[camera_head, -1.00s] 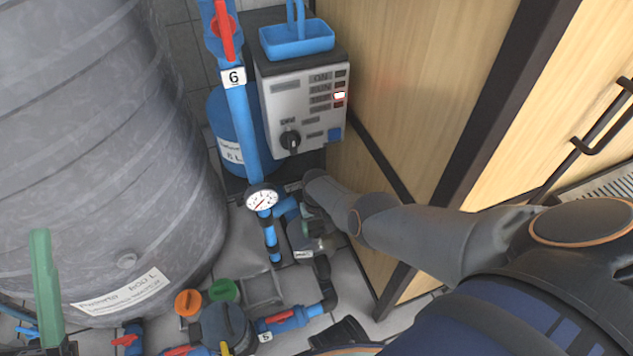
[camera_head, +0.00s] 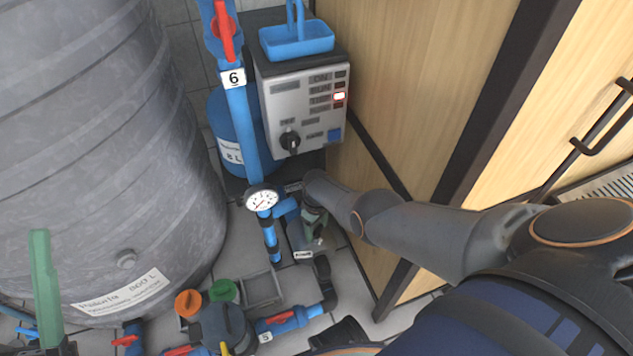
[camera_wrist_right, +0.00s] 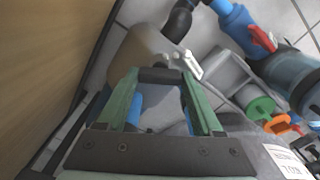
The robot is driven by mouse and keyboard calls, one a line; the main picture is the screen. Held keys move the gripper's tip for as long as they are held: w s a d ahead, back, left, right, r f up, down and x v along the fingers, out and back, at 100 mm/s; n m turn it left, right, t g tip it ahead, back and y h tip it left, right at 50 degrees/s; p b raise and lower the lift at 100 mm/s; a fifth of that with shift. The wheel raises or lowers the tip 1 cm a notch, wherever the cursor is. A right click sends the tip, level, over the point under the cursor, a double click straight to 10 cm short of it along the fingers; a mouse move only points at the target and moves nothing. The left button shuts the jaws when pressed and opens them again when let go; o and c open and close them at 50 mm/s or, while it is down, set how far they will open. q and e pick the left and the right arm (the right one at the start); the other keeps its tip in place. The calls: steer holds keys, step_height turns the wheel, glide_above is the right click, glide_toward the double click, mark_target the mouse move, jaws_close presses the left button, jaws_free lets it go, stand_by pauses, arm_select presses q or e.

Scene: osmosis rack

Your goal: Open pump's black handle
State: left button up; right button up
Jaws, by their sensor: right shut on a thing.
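My right gripper (camera_head: 316,228) is down beside the gauge pipe, at the foot of the wooden cabinet. In the right wrist view its green fingers (camera_wrist_right: 160,78) are shut on a small dark bar (camera_wrist_right: 160,74), which looks like the pump's black handle. The fingers hide much of it, and its angle is hard to tell. A brownish rounded body (camera_wrist_right: 132,50), perhaps the pump, lies just beyond the fingertips. A small white label (camera_head: 303,255) sits next to the gripper. One green finger of my left gripper (camera_head: 45,290) shows at the far left, away from the pump.
A big grey tank (camera_head: 110,150) fills the left. A blue pipe with a pressure gauge (camera_head: 262,199) stands close to my right gripper. A control box (camera_head: 303,105) is behind it, and the wooden cabinet (camera_head: 410,90) bounds the right. Pipework with a red valve (camera_head: 278,318) lies in front.

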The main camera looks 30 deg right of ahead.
mark_target(317, 230)
steer(key=shift+w, duration=0.1)
stand_by(0.3)
steer(key=o, duration=1.4)
steer(key=shift+c, duration=0.2)
steer(key=shift+r+p, duration=0.5)
arm_select(q)
step_height(317, 230, up, 9)
steer(key=m+p, duration=0.1)
steer(key=p, duration=0.6)
arm_select(e)
step_height(317, 230, up, 8)
steer(key=shift+f, duration=0.2)
arm_select(q)
steer(key=w+a+f+n+g+y+p, duration=0.1)
steer(key=w+f+n+y+p, duration=0.1)
steer(key=f, duration=0.5)
steer(key=w+a+f+n+g+y+p, duration=0.1)
steer(key=w+f+n+g+y, duration=0.1)
steer(key=w+f+n+y, duration=0.3)
steer(key=shift+a+f+y+p, duration=0.15)
steer(key=shift+f+y+p, duration=0.25)
steer(key=shift+f+y, duration=0.7)
arm_select(e)
steer(key=shift+r, duration=1.95)
